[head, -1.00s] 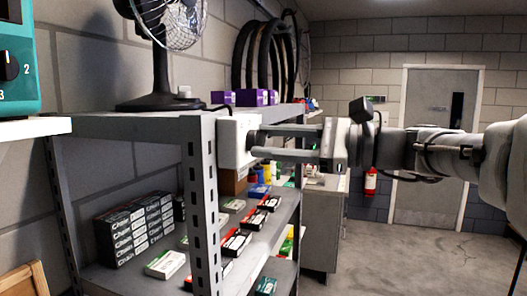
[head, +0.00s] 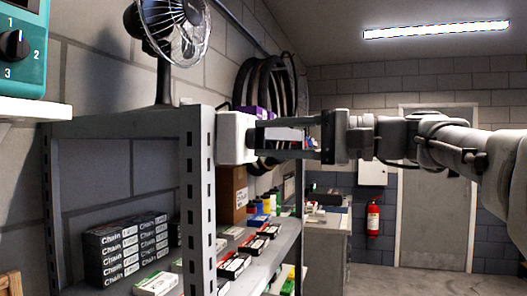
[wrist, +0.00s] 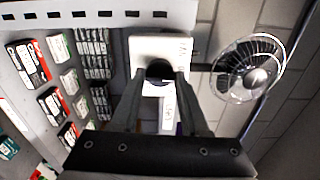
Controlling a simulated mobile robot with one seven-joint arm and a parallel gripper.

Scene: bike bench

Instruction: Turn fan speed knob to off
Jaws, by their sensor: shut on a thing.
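A white control box (head: 230,138) sits at the front corner post of the shelf, with a dark round knob (head: 252,137) on its face. My gripper (head: 257,137) reaches in from the right and is shut on this knob. In the wrist view my gripper's fingers (wrist: 159,76) lie on both sides of the dark knob (wrist: 159,68), in front of the white box (wrist: 143,44). Any markings around the knob are too small or hidden to read. The black desk fan (head: 172,30) stands on the shelf top; it also shows in the wrist view (wrist: 248,70).
A teal box (head: 22,50) with a black knob and numbers stands at the far left on a white ledge (head: 25,109). The grey shelf post (head: 197,200) stands beside the control box. Small boxes (head: 125,243) fill the shelf below. Tires (head: 265,95) hang behind.

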